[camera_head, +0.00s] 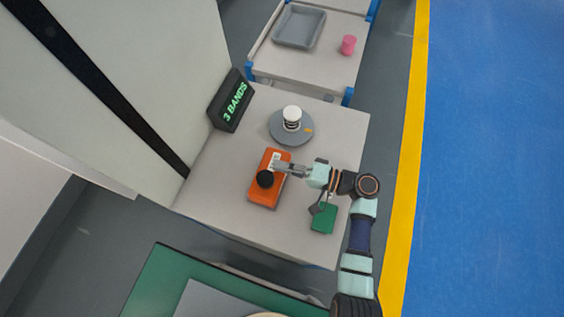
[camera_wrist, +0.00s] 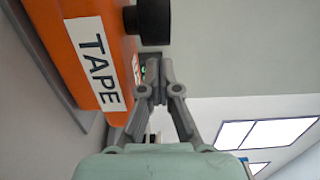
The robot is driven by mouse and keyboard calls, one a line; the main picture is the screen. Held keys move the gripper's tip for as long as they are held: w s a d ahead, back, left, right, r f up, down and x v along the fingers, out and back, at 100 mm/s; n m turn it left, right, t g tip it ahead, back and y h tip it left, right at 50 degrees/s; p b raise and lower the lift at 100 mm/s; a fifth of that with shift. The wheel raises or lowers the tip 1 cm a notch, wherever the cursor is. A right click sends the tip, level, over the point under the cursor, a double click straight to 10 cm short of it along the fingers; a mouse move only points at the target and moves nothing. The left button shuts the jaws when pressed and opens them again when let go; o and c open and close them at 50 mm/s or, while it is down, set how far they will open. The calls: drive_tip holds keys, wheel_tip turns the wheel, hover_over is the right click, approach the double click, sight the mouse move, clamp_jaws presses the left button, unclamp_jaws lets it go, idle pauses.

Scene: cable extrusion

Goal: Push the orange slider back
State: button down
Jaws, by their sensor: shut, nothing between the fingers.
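The orange slider (camera_head: 266,194) is an orange block with a black round knob (camera_head: 265,179) on it, on the light table. In the wrist view the orange block (camera_wrist: 72,45) carries a white label reading "TAPE" (camera_wrist: 97,68), and the black knob (camera_wrist: 153,22) sticks out from its side. My gripper (camera_head: 277,166) is shut and empty, at the far right part of the orange block, just beyond the knob. In the wrist view the closed fingertips (camera_wrist: 153,72) are close to the knob and the block's edge. I cannot tell whether they touch.
A grey disc (camera_head: 280,135) with a white spool (camera_head: 291,113) stands behind the block. A black sign reading "3 BANDS" (camera_head: 233,102) is at the back left. A green block (camera_head: 324,218) lies to the right, under my arm. A second table holds a grey tray (camera_head: 299,27) and pink cup (camera_head: 348,45).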

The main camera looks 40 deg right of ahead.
drive_tip(key=shift+w+d+f+b, duration=0.1)
drive_tip(key=shift+w+d+b, duration=0.15)
drive_tip(key=shift+d, duration=0.35)
drive_tip(key=shift+w+d+f+b, duration=0.1)
drive_tip(key=shift+w+d+b, duration=0.1)
drive_tip(key=shift+d, duration=0.4)
drive_tip(key=v, duration=0.3)
drive_tip(key=p+v, duration=0.1)
drive_tip(key=v, duration=0.6)
drive_tip(key=shift+s+d+r+p, duration=0.1)
drive_tip(key=shift+r+p, duration=0.15)
drive_tip(key=shift+p, duration=0.1)
